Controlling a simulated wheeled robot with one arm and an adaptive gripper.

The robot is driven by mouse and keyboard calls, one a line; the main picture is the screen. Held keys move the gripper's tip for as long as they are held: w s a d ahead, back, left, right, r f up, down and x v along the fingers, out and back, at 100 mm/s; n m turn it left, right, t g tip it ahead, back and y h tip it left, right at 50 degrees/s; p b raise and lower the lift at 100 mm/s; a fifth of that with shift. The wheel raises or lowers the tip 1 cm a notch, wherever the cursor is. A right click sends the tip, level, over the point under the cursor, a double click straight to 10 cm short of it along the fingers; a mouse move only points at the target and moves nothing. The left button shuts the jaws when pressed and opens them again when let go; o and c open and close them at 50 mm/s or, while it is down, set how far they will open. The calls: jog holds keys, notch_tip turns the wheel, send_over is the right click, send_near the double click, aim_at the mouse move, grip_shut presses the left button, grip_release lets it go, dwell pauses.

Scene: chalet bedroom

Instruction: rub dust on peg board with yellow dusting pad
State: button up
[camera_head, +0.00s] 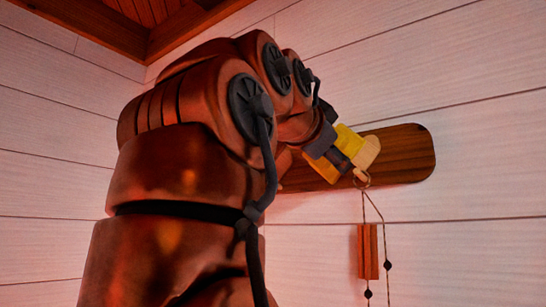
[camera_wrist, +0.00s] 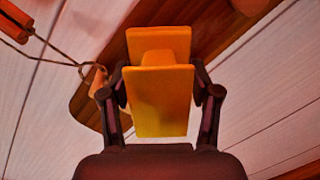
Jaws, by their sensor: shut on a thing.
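The peg board (camera_head: 407,150) is a long dark wooden plank with a rounded end, fixed to the white wall. It crosses behind my gripper in the wrist view (camera_wrist: 90,109). My gripper (camera_head: 338,160) is at the board's front, near its right end in the head view. It is shut on the yellow dusting pad (camera_wrist: 160,105), with a finger on each side. The pad also shows in the head view (camera_head: 348,138), partly hidden by my gripper. The pad overlaps the board; I cannot tell whether they touch. I cannot make out any dust.
A light wooden peg (camera_wrist: 98,80) sticks out of the board close beside my gripper. A cord with a reddish wooden block (camera_head: 367,251) hangs from it. Another peg (camera_wrist: 252,5) shows at the wrist view's top right. Wall right of the board is clear.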

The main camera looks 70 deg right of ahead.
aim_at(298, 164)
jog(key=shift+w+d, duration=0.1)
jog(key=shift+w+d+p, duration=0.1)
jog(key=shift+w+d, duration=0.15)
jog(key=shift+w, duration=1.05)
jog(key=shift+w+d+p, duration=0.15)
jog(key=shift+w+d, duration=0.1)
jog(key=shift+w, duration=1)
jog(key=shift+w+d+p, duration=0.1)
jog(key=shift+w+d, duration=0.15)
jog(key=shift+w, duration=1.05)
jog(key=shift+a, duration=0.15)
jog(key=shift+w+a, duration=0.2)
jog(key=shift+a, duration=0.75)
jog(key=shift+w+a, duration=0.2)
jog(key=shift+a, duration=0.75)
jog(key=shift+w+a, duration=0.2)
jog(key=shift+a, duration=0.75)
jog(key=a, duration=0.3)
jog(key=shift+w, duration=0.3)
jog(key=shift+d, duration=0.25)
